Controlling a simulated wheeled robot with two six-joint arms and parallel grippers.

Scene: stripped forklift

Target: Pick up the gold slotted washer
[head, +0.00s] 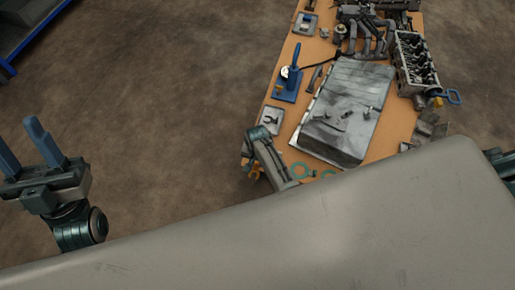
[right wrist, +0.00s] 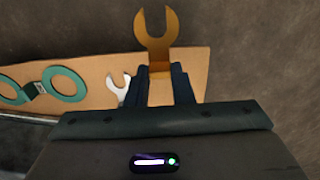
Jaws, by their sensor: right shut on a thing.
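The gold slotted washer (right wrist: 155,42) shows in the right wrist view as a fork-shaped piece, its open slot pointing away from me. My right gripper (right wrist: 160,75) is shut on its stem, between two dark blue fingers. In the head view the washer (head: 256,172) is a small gold shape at the near left corner of the workbench, just below the wrist; the right fingers are hardly visible there. My left gripper (head: 45,140) is at the far left of the head view, over bare floor. Its two blue fingers stand apart and hold nothing.
The tan workbench (head: 277,115) carries a large grey metal panel (head: 345,105), a blue-handled tool (head: 291,78) and an engine block (head: 415,62). A teal gasket (right wrist: 64,84) and a silver forked piece (right wrist: 118,88) lie beside the washer. The floor left of the bench is clear.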

